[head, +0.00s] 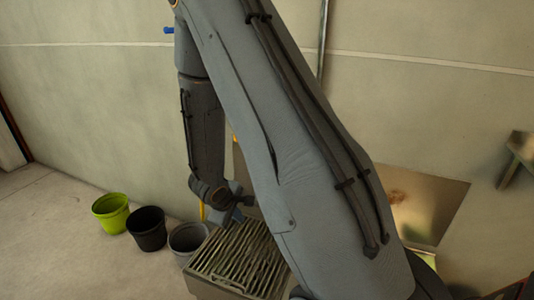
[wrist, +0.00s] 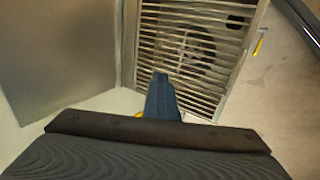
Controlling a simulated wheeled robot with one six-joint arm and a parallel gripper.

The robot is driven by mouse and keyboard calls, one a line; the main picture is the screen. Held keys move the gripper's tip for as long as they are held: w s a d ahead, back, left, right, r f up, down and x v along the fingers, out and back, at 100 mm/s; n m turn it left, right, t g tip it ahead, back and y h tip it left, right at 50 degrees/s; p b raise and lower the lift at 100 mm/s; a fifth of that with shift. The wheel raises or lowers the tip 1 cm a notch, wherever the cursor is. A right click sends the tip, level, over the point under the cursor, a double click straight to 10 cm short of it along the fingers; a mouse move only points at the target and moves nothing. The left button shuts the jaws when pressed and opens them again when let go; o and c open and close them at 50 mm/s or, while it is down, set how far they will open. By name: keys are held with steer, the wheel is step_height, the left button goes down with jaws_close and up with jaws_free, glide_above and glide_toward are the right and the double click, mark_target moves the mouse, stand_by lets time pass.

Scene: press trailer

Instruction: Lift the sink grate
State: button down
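The sink grate (head: 240,262) is a slatted metal grille on top of a box-shaped sink, low in the middle of the head view. My arm covers its right side there. In the wrist view the grate (wrist: 190,45) fills the upper middle, with dark openings showing between its bars. My gripper (head: 238,208) is at the far edge of the grate in the head view. In the wrist view my gripper (wrist: 161,80) shows as one blue finger shape overlapping the grate's lower edge. Contact and the gap between the fingers cannot be made out.
A green bucket (head: 111,213), a black bucket (head: 147,229) and a grey bucket (head: 188,240) stand on the floor left of the sink. A metal panel (head: 428,204) is against the wall at right. A yellow-handled item (wrist: 259,44) lies right of the grate.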

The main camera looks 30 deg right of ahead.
steer(key=w+d+r+p, duration=0.4)
steer(key=w+d+p, duration=0.2)
steer(key=d, duration=0.4)
steer(key=w+d+r+p, duration=0.5)
steer(key=w+d+p, duration=0.2)
steer(key=d, duration=0.3)
steer(key=shift+w+d+p, duration=0.15)
steer(key=shift+w+p, duration=0.05)
steer(key=shift+p, duration=0.45)
stand_by(0.6)
stand_by(0.4)
steer(key=c, duration=1.7)
jaws_free()
steer(key=shift+r, duration=0.1)
